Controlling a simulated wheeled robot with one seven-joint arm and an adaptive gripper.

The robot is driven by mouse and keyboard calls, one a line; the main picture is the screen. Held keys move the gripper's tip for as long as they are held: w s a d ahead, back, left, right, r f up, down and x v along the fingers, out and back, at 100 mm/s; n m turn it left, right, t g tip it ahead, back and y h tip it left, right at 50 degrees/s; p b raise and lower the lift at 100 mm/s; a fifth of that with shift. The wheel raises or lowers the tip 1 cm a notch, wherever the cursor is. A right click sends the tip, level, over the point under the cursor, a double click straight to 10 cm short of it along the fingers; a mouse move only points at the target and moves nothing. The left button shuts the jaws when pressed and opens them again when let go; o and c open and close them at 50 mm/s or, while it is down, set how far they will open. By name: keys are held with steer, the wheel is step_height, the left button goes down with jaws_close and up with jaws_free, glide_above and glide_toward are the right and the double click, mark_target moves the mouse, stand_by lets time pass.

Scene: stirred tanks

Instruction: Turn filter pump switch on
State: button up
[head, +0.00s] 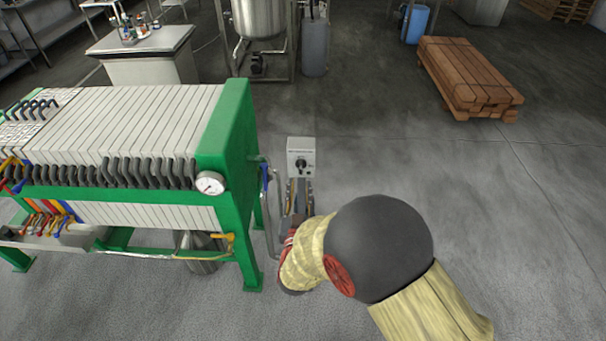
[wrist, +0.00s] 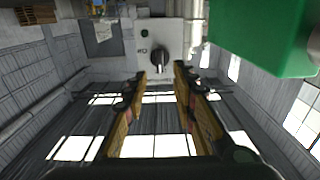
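The filter pump switch is a black rotary knob (head: 302,166) on the front of a small light grey box (head: 301,146), right of the filter press. In the wrist view the knob (wrist: 160,61) stands out from the box face (wrist: 143,31), its handle looking roughly upright. My gripper (head: 299,184) is just in front of the box, below the knob in the head view. In the wrist view its two fingers (wrist: 161,73) are apart, with the knob in line with the gap. Nothing is held; whether a fingertip touches the knob is unclear.
The green-framed filter press (head: 240,150) with a gauge (head: 210,183) stands close on the left. Grey pipes (head: 274,215) run between it and the switch box. The floor to the right is clear up to a stack of timber (head: 465,75). A steel tank (head: 260,18) stands behind.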

mark_target(301, 169)
steer(key=w+b, duration=0.1)
steer(key=w, duration=0.6)
steer(key=shift+w+d, duration=0.15)
steer(key=shift+w, duration=0.15)
jaws_close()
stand_by(0.4)
